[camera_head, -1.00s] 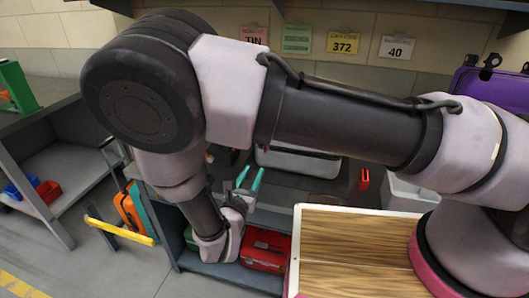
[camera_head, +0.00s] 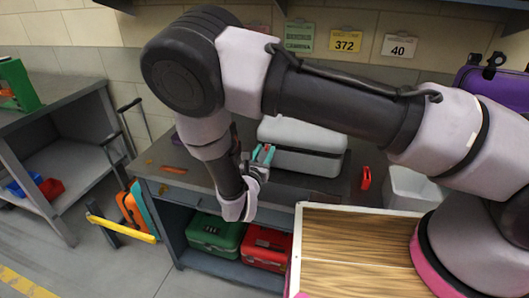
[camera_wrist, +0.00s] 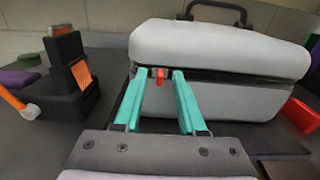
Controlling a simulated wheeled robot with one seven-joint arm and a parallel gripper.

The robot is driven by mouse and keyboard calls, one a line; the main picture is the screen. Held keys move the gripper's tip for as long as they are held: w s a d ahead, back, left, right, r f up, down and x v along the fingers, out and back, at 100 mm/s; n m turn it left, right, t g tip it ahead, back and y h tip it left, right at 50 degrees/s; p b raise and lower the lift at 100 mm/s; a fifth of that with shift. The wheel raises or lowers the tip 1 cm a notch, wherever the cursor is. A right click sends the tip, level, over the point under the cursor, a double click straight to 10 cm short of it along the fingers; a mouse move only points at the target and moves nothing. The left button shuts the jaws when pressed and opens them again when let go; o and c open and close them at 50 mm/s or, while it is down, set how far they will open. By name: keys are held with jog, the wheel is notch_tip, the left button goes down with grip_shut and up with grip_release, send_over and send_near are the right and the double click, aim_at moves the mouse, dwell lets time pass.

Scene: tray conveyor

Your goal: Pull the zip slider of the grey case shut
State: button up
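The grey case (camera_head: 300,160) lies on the dark workbench; its light grey lid and body also fill much of the wrist view (camera_wrist: 220,50). A dark seam runs along its front between lid and body. The small red zip slider (camera_wrist: 160,76) hangs at the seam near the case's left end. My gripper (camera_wrist: 161,73) has its two teal fingers spread, with the slider between their tips and gaps on both sides. In the head view my gripper (camera_head: 262,154) is at the case's left front. The slider cannot be made out there.
Left of the case in the wrist view stands a black block-like object (camera_wrist: 70,80) with an orange tag. A red object (camera_head: 366,177) lies right of the case, near a white bin (camera_head: 412,188). Green (camera_head: 215,233) and red (camera_head: 266,246) cases sit on the shelf below.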

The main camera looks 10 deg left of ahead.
jog(key=shift+c, duration=0.3)
grip_shut()
dwell(1.1)
